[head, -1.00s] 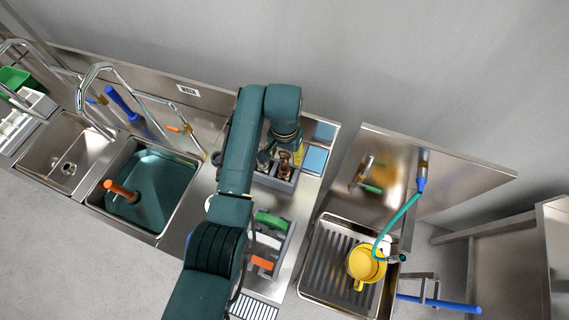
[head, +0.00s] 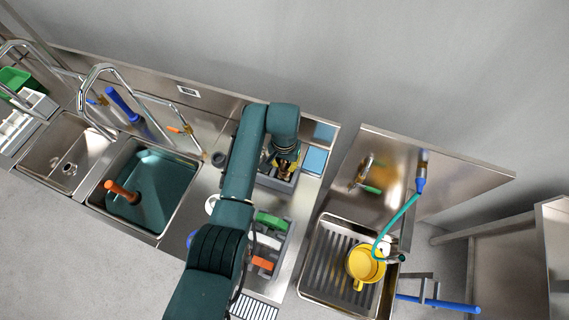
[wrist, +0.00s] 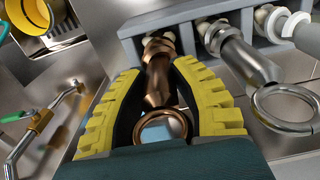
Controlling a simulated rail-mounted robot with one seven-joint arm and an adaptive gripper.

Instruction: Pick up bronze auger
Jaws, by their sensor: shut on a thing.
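The bronze auger (wrist: 158,78) is a copper-brown shaft with a ring at its near end and a collar at its far end. In the wrist view it lies between the yellow ribbed fingers of my gripper (wrist: 165,95), which are shut on it. Its far end is still at a grey rack (wrist: 185,32); I cannot tell whether it is clear of its slot. In the head view my gripper (head: 283,165) is over the rack (head: 262,180) and largely hides the auger.
A silver auger with a ring (wrist: 240,60) stands in the rack close to the right finger, with a white part (wrist: 300,30) beyond it. A sink with teal water (head: 155,200) lies left, and a drainer with a yellow pot (head: 362,265) lies right.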

